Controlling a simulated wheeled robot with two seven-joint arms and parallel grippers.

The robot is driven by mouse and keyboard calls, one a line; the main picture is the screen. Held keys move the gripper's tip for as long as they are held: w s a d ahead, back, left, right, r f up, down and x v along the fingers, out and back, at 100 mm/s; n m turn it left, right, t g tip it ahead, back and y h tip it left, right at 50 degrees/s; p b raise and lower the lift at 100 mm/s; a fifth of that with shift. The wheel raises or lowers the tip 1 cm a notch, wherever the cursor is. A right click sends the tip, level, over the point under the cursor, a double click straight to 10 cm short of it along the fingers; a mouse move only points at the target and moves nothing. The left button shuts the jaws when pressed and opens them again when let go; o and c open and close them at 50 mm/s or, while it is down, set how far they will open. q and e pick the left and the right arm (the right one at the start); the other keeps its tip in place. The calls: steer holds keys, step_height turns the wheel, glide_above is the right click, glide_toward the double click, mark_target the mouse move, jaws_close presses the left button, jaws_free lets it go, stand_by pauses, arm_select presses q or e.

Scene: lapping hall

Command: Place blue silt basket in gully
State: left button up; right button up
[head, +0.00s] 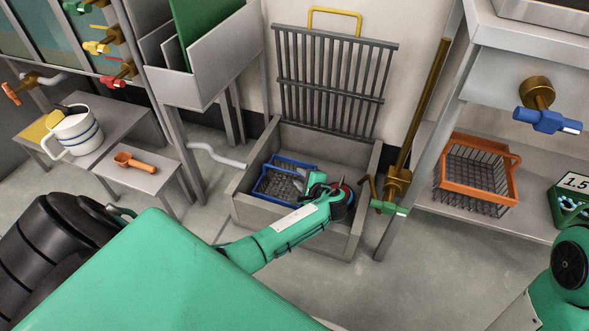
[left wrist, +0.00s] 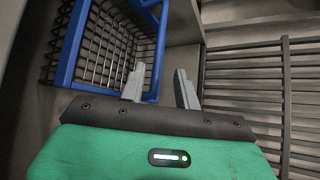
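The blue silt basket (head: 262,188), a blue frame with dark wire mesh, sits inside the grey gully box (head: 246,198), towards its left side. Its near right part is hidden by my left arm. My left gripper (head: 318,182) is down in the gully at the basket's right side. In the left wrist view the fingers (left wrist: 160,88) are apart, with nothing clearly held between them. The basket's blue frame (left wrist: 70,45) fills the upper left there, and one finger overlaps its near corner. Whether they touch is unclear. My right gripper is out of view.
A barred grate (head: 333,80) with a yellow handle leans upright behind the gully. A brass pipe with a green-handled valve (head: 390,207) stands close on the right. An orange basket (head: 475,175) is on the right shelf. A white jug (head: 75,130) and orange scoop (head: 135,162) are left.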

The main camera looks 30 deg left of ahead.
arm_select(q)
steer(key=shift+p+v, duration=0.9)
steer(key=shift+v, duration=1.7)
